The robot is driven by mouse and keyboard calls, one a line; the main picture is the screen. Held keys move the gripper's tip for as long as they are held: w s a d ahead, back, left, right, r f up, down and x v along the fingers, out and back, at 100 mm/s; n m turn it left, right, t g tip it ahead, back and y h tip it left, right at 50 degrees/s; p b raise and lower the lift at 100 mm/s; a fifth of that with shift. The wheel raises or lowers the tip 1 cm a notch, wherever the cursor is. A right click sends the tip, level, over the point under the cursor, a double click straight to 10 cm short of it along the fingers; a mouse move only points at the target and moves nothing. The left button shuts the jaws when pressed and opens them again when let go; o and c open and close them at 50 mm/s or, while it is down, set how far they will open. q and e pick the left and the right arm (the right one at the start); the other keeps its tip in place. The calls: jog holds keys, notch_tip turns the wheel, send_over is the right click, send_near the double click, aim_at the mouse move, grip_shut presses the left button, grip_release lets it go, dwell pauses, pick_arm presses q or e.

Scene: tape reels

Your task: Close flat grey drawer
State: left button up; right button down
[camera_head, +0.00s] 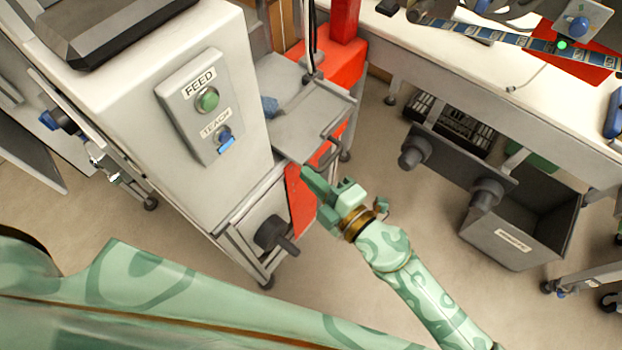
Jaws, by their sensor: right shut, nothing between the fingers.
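The flat grey drawer (298,128) stands out from the red unit near the top middle, with its shallow inside showing. Its dark bar handle (326,152) is on the front edge. My right gripper (312,180) is shut and empty, just below and in front of the handle. I cannot tell whether its tips touch the drawer front. My left gripper is not in view.
A white machine with a FEED panel (197,105) stands left of the drawer. A dark knob (272,234) sticks out below it. A grey bin (510,241) stands at the right under the white bench (470,85). Floor between is clear.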

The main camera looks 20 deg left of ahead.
jog(key=shift+w, duration=0.1)
pick_arm(q)
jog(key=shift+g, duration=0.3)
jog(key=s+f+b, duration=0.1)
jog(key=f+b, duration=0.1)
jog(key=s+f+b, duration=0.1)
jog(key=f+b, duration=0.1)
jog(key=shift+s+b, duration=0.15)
jog(key=shift+b, duration=0.2)
pick_arm(e)
jog(key=w+d, duration=0.4)
jog(key=w, duration=0.6)
jog(key=w+d, duration=0.4)
jog(key=w, duration=0.7)
jog(key=shift+w+r, duration=0.15)
